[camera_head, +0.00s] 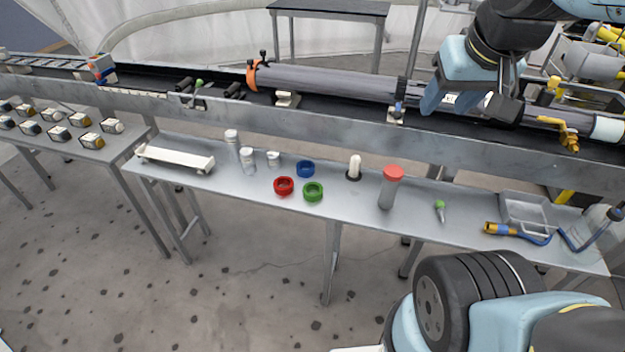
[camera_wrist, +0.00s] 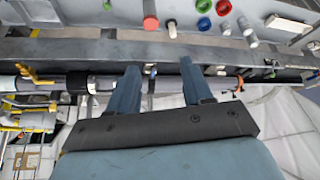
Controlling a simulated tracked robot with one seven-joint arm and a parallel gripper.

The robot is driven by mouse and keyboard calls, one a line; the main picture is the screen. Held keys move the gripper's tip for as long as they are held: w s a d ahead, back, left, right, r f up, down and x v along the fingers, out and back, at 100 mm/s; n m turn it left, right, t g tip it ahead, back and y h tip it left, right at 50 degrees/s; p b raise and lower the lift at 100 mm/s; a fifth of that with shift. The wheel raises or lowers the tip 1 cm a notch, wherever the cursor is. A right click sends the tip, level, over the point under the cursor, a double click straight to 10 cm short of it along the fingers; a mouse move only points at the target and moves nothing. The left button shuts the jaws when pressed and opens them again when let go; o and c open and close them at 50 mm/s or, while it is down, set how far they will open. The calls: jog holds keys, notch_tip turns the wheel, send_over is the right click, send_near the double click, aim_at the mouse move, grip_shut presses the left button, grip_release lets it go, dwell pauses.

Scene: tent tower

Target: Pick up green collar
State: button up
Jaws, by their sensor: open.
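The green collar (camera_head: 313,191) is a short green ring lying on the long grey bench, at its middle front. It also shows near the top of the wrist view (camera_wrist: 204,23). A red collar (camera_head: 284,186) lies just left of it and a blue collar (camera_head: 305,169) just behind it; the three look apart. My gripper (camera_head: 473,108) is up over the rail at the right, well away from the collars. In the wrist view its two blue fingers (camera_wrist: 158,80) are spread wide, with nothing held between them.
The bench (camera_head: 240,184) also holds white cylinders (camera_head: 248,160), a white peg on a dark base (camera_head: 354,168), a red-capped grey cylinder (camera_head: 390,187) and a tray (camera_head: 524,208). A long rail (camera_head: 200,112) with a grey tube (camera_head: 330,82) runs behind it. Bare bench lies around the collars.

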jog(key=shift+o, duration=0.7)
jog(key=shift+w+a+f, duration=0.1)
jog(key=shift+w+f, duration=0.05)
jog(key=shift+w, duration=0.05)
jog(key=o, duration=0.7)
jog(key=w+a+f+g, duration=0.1)
jog(key=w+f, duration=0.1)
jog(key=w+a+f+y, duration=0.1)
jog(key=w, duration=0.1)
jog(key=w+a+f+m+g, duration=0.1)
jog(key=w+a+f, duration=0.1)
jog(key=shift+w+f+g+y, duration=0.15)
jog(key=shift+f+g+y, duration=0.15)
jog(key=shift+f+y, duration=0.1)
jog(key=shift+c, duration=0.2)
jog(key=m+t+h, duration=0.7)
jog(key=m+h, duration=0.1)
jog(key=h, duration=0.3)
send_near(317, 189)
jog(key=shift+x, duration=2.95)
